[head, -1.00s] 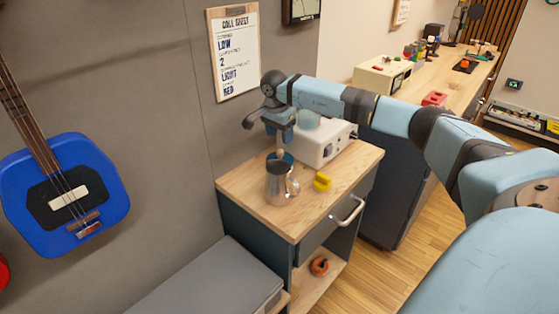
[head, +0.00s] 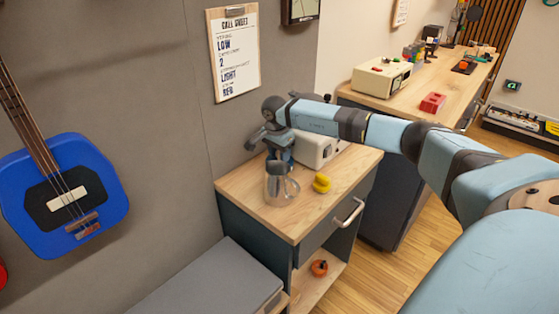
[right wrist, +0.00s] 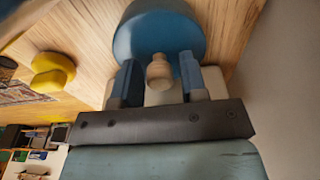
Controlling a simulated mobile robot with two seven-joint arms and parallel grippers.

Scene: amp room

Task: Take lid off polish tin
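The polish tin (right wrist: 160,32) shows in the right wrist view as a round blue shape with a pale wooden knob (right wrist: 159,68) on its lid. My right gripper (right wrist: 159,78) is open, with one finger on each side of the knob. A gap shows between the knob and each finger. In the head view my right gripper (head: 279,156) reaches down over the back of the wooden cabinet top, behind the metal jug. The tin is mostly hidden there by the gripper and jug. My left gripper is not in view.
A metal jug (head: 277,189) stands in front of the gripper on the cabinet top (head: 245,187). A yellow object (head: 321,183) lies to its right. A white box-shaped device (head: 316,150) stands behind, close to the arm. The wall is close at the left.

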